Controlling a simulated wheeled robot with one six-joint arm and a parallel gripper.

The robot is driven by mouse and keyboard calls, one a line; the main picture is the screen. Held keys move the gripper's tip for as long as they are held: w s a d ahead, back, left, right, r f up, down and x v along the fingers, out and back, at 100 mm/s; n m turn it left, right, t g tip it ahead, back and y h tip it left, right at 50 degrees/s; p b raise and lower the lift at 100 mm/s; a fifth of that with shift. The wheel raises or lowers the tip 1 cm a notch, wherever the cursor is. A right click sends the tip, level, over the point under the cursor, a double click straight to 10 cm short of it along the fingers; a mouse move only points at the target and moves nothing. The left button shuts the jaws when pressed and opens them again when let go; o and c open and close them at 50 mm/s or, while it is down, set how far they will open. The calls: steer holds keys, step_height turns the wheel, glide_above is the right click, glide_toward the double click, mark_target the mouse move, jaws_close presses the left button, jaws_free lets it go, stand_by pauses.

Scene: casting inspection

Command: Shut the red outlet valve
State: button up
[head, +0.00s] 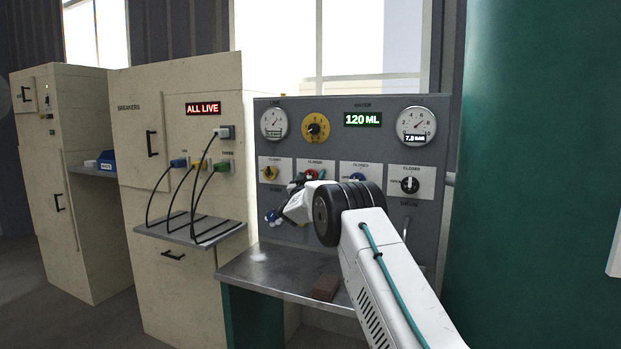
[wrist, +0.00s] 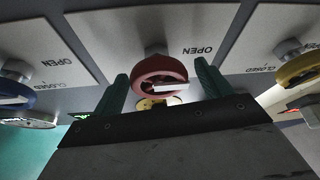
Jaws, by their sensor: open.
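The red outlet valve (wrist: 160,72) is a round red knob with a pale pointer in the middle of the wrist view, which is upside down. The plate (wrist: 112,38) behind it reads OPEN. My gripper (wrist: 162,84) is open, with one green finger on each side of the red knob. I cannot tell whether either finger touches it. In the head view my gripper (head: 299,182) is at the panel's second valve plate (head: 318,165), and my wrist hides most of the red valve.
A yellow valve (head: 270,173), a blue valve (head: 357,178) and a black valve (head: 410,185) share the grey panel. Gauges and a 120 ML display (head: 363,119) are above. A brown block (head: 326,287) lies on the metal shelf (head: 280,268). A breaker cabinet with cables stands left.

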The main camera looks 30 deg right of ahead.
steer(key=shift+d, duration=0.1)
steer(key=c, duration=1)
steer(key=shift+m+g+h, duration=0.3)
steer(key=shift+m, duration=0.2)
steer(key=m+g, duration=0.1)
steer(key=m, duration=0.1)
steer(key=m+g+h, duration=0.1)
steer(key=m, duration=0.2)
steer(key=shift+h, duration=0.3)
steer(key=m+g, duration=0.1)
steer(key=m, duration=0.2)
steer(key=m+g+h, duration=0.1)
steer(key=m+g, duration=0.1)
steer(key=m, duration=0.1)
steer(key=shift+m, duration=0.4)
steer(key=m+g, duration=0.1)
steer(key=m, duration=0.2)
steer(key=m+g, duration=0.1)
steer(key=m, duration=0.1)
steer(key=shift+d+m+g, duration=0.1)
steer(key=shift+m+g, duration=0.3)
steer(key=shift+s+f+m+g+y, duration=0.1)
steer(key=shift+m+g+y, duration=0.3)
steer(key=shift+m, duration=0.85)
steer(key=shift+f+m+g+y, duration=0.1)
steer(key=shift+m+g+y, duration=0.3)
steer(key=shift+m, duration=0.85)
